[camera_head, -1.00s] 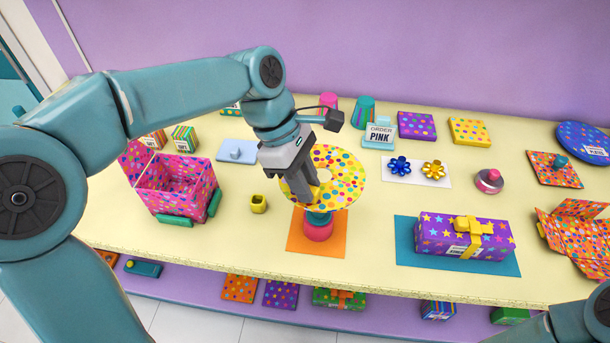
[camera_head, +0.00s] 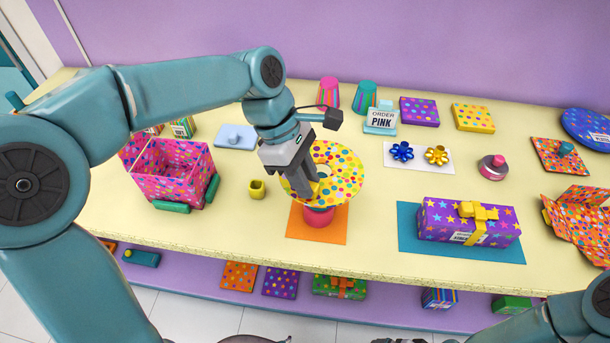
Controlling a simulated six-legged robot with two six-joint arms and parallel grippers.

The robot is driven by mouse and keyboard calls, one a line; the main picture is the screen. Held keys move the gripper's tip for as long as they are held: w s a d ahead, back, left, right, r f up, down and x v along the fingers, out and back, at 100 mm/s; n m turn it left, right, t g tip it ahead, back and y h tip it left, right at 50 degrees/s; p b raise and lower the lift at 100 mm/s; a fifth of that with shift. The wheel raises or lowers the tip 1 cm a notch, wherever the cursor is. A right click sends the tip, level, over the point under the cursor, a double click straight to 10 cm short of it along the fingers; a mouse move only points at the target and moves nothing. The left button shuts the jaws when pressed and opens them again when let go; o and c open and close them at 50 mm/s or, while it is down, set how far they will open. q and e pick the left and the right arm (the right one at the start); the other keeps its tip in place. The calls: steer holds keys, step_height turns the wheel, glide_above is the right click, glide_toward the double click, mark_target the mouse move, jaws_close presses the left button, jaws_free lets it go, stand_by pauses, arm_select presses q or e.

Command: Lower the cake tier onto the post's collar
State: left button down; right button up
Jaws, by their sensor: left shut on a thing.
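The cake tier (camera_head: 341,188) is a yellow disc with multicoloured dots and an opening near its middle. My left gripper (camera_head: 306,192) comes down over its left part and is shut on the tier's yellow grip. The tier hides the collar and most of the post, so I cannot tell whether the tier touches the collar. My right gripper is out of view; only part of my right arm shows at the lower right.
A small yellow cup (camera_head: 257,189) and an open pink dotted box (camera_head: 175,189) stand to the left. A purple gift (camera_head: 440,225) lies on a teal mat (camera_head: 407,243) to the right. A white bow card (camera_head: 420,166) and an order sign (camera_head: 380,119) are behind.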

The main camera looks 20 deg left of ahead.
arm_select(q)
steer(key=shift+p, duration=0.55)
stand_by(0.9)
step_height(320, 180, down, 9)
steer(key=b, duration=0.5)
steer(key=shift+b, duration=0.4)
stand_by(2.7)
steer(key=c, duration=0.9)
jaws_free()
steer(key=p+v, duration=0.1)
steer(key=v, duration=1.5)
steer(key=shift+p, duration=0.4)
steer(key=shift+s+r, duration=0.1)
